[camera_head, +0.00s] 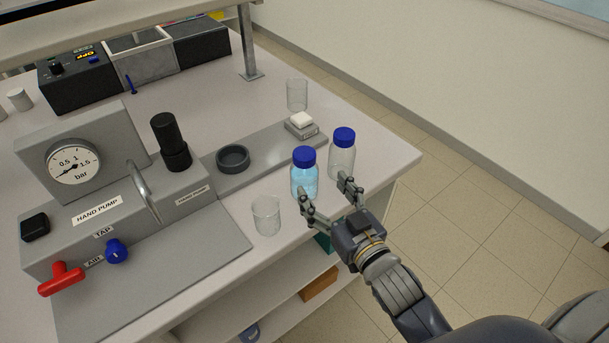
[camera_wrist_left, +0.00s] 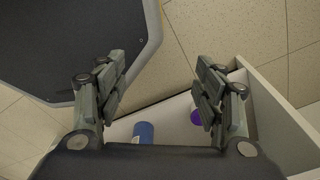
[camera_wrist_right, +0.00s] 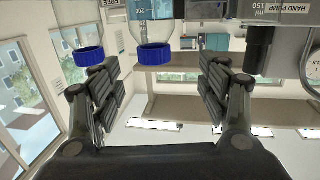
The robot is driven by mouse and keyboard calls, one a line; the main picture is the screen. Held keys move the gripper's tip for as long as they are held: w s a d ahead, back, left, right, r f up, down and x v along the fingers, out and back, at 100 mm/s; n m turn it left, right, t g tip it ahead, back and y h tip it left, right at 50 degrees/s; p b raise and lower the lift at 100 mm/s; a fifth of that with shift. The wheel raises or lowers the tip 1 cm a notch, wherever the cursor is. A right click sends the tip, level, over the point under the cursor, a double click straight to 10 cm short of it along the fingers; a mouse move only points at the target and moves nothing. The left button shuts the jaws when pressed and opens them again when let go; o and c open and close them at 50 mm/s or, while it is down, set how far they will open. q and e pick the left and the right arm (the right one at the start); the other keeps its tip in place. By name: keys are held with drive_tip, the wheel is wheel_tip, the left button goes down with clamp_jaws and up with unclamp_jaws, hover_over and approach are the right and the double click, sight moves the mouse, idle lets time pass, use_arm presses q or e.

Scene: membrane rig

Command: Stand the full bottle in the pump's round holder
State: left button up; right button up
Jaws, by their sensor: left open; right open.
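The full bottle (camera_head: 304,178) holds pale blue liquid, has a blue cap and stands upright near the table's front right edge. In the right wrist view the picture is inverted, and the full bottle's cap (camera_wrist_right: 155,55) shows between the fingers. The pump's round holder (camera_head: 233,158) is a dark, empty ring on the grey plate left of the bottle. My right gripper (camera_head: 325,191) is open and empty in front of the bottle; contact cannot be told. My left gripper (camera_wrist_left: 162,95) is open and empty, shown only in its wrist view.
A clear bottle with a blue cap (camera_head: 342,155) stands close right of the full one. A glass beaker (camera_head: 266,215) stands to its left; another (camera_head: 297,95) stands farther back. The hand pump (camera_head: 100,210) with its gauge fills the left.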

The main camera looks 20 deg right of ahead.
sight(310, 165)
drive_tip(key=w, duration=0.3)
drive_tip(key=shift+r+p, duration=0.1)
drive_tip(key=shift+p, duration=0.25)
drive_tip(key=w, duration=0.3)
drive_tip(key=shift+w+a+f+p, duration=0.2)
drive_tip(key=shift+w+p, duration=0.05)
drive_tip(key=shift+p, duration=0.05)
drive_tip(key=w+p, duration=0.1)
drive_tip(key=w, duration=0.1)
drive_tip(key=w+p, duration=0.1)
drive_tip(key=w, duration=0.1)
drive_tip(key=shift+w+a, duration=0.2)
drive_tip(key=shift+w, duration=0.05)
drive_tip(key=shift+w+a, duration=0.1)
drive_tip(key=shift+w, duration=0.2)
drive_tip(key=c, duration=0.3)
use_arm(q)
drive_tip(key=r, duration=0.2)
drive_tip(key=w+r, duration=0.1)
drive_tip(key=r, duration=0.1)
use_arm(e)
drive_tip(key=shift+s, duration=0.1)
clamp_jaws()
